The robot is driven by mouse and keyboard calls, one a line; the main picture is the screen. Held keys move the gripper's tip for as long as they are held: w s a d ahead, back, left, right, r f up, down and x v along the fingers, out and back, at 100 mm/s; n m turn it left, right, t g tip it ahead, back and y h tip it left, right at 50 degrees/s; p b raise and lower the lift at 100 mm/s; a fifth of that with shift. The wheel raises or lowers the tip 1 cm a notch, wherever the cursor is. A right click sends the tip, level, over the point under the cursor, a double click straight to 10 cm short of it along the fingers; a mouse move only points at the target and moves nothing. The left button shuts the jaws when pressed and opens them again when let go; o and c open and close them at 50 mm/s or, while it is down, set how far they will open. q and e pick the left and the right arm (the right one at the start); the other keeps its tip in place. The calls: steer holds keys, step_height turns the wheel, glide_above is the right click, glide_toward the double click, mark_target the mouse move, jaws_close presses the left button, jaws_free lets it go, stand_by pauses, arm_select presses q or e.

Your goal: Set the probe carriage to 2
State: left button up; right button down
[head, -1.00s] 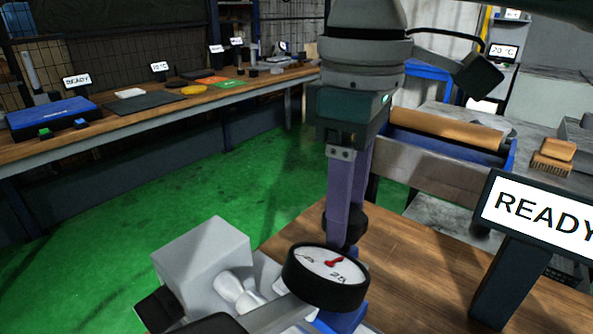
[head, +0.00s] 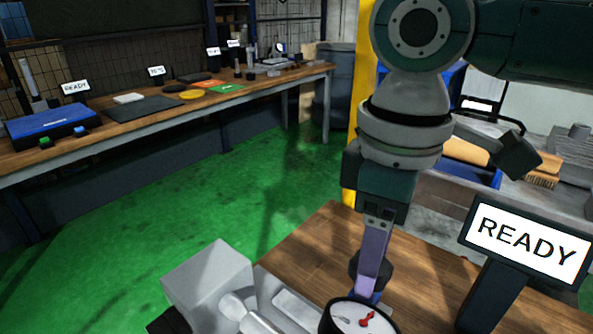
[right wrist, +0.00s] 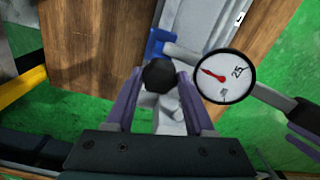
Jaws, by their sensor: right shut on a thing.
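A round dial gauge (head: 360,318) with a white face and a red needle stands at the bottom of the head view, cut by the frame edge. In the right wrist view the gauge (right wrist: 223,76) shows "25" on its face. My right gripper (head: 371,272) points down behind the gauge. In the right wrist view its two purple fingers are shut on a black round knob (right wrist: 158,75). A blue part (right wrist: 154,46) shows just beyond the knob. It cannot be told which setting the carriage is at.
A grey block-like fixture (head: 208,278) is left of the gauge. A READY sign (head: 527,245) stands at the right on the wooden table (head: 315,245). A long bench (head: 130,135) with several items runs along the back left. Green floor (head: 160,220) lies between.

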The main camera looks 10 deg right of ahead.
steer(key=s+d+p, duration=0.7)
steer(key=s, duration=0.1)
steer(key=shift+s, duration=0.35)
steer(key=shift+a, duration=0.1)
steer(key=c, duration=0.5)
jaws_free()
step_height(320, 180, up, 10)
